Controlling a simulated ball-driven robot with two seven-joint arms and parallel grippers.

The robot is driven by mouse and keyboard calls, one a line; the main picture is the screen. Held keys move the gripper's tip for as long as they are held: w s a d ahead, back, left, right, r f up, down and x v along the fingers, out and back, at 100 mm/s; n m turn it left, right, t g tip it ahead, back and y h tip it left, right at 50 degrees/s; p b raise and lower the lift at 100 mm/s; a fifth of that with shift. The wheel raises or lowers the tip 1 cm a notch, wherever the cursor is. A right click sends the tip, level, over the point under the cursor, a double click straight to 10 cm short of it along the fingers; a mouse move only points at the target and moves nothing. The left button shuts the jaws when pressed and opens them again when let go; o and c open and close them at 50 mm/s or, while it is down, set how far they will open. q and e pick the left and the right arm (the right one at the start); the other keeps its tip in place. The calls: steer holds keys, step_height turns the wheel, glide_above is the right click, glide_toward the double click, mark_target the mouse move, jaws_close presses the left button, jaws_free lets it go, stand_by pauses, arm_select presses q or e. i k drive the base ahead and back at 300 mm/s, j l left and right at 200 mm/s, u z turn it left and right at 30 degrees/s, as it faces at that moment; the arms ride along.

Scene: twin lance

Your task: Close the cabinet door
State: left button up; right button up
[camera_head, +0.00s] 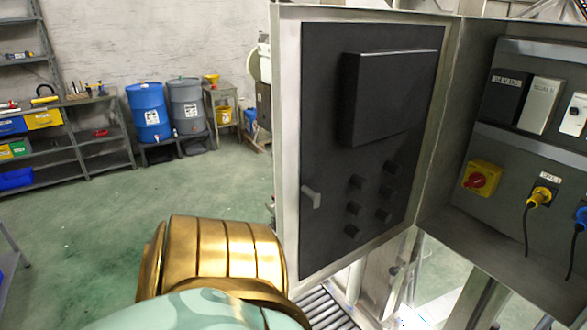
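The cabinet door (372,220) stands wide open to the left of the cabinet (495,135). The hinge side meets the cabinet at the right. The cabinet interior shows switches, a red and yellow rotary switch and plugged cables. One of my arms, gold and teal, fills the bottom centre and overlaps the door's lower left corner in the picture; contact cannot be told. Neither gripper's fingers show.
Grey shelves (85,150) with coloured bins stand at the far left. A blue barrel (148,112) and a grey barrel (187,105) stand by the back wall. A roller conveyor (325,310) lies below the door. The green floor left of the door is mostly clear.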

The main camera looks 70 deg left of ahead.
mark_target(358, 94)
steer(key=j+u, duration=0.1)
steer(key=u, duration=0.3)
steer(key=j+u, duration=0.1)
steer(key=u, duration=0.3)
steer(key=k+j+u, duration=0.1)
steer(key=u, duration=0.3)
steer(key=j+u, duration=0.1)
steer(key=u, duration=0.3)
steer(key=j+u, duration=0.1)
steer(key=u, duration=0.3)
